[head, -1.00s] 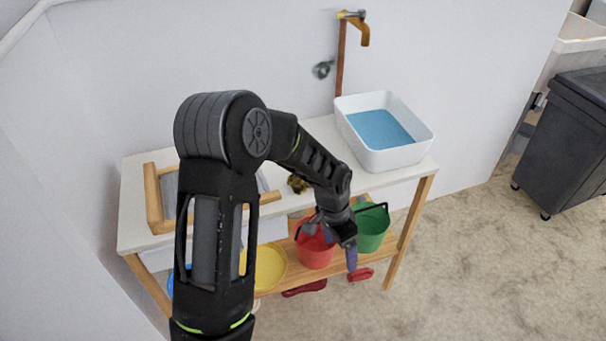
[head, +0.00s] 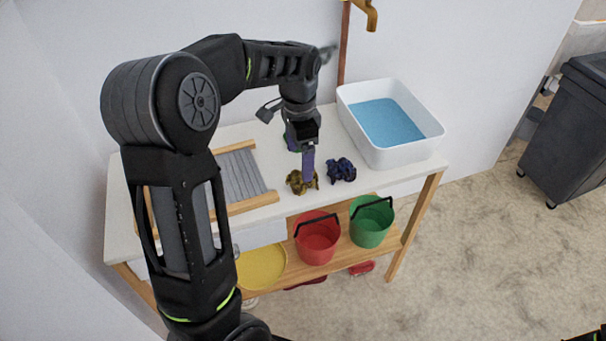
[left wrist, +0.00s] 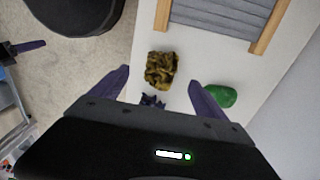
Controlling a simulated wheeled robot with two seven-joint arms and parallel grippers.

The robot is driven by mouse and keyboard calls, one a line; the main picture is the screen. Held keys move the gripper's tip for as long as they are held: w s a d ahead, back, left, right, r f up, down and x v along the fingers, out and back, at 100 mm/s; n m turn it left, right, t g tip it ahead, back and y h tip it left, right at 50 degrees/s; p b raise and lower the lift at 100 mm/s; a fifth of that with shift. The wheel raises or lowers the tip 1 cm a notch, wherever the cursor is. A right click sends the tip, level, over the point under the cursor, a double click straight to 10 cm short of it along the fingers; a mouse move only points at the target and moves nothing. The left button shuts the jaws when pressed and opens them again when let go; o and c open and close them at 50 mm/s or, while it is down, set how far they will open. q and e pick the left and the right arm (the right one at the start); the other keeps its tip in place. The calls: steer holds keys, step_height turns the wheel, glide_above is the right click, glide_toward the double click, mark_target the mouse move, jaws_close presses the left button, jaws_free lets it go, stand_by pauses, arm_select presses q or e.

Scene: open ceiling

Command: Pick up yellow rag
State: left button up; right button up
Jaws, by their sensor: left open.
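The yellow rag (head: 302,182) is a crumpled, dark-mottled yellow cloth near the front edge of the white countertop. It also shows in the left wrist view (left wrist: 161,70), ahead of the fingers and roughly between their tips. My left gripper (head: 308,168) is open, pointing down just above the rag, with nothing held. Its two purple fingers (left wrist: 160,82) stand wide apart in the left wrist view. I cannot tell whether a finger touches the rag. What seems to be my right gripper (left wrist: 30,46) shows partly at the left wrist view's left edge; its jaw state is unclear.
A crumpled blue rag (head: 341,170) lies right of the yellow one. A green cloth (left wrist: 220,96) lies beyond the right finger. A wooden-framed washboard (head: 243,175) is left, a white basin (head: 425,140) of water right. Red (head: 317,240) and green (head: 371,225) buckets stand below.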

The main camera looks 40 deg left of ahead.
mark_target(299, 177)
arm_select(q)
steer(key=shift+f, duration=1.4)
steer(key=shift+f, duration=0.1)
step_height(299, 177, down, 5)
steer(key=shift+a+p, duration=0.1)
steer(key=shift+p, duration=0.25)
steer(key=shift+c, duration=0.5)
steer(key=c, duration=1.3)
step_height(299, 177, up, 10)
steer(key=shift+r, duration=0.1)
steer(key=shift+c, duration=0.2)
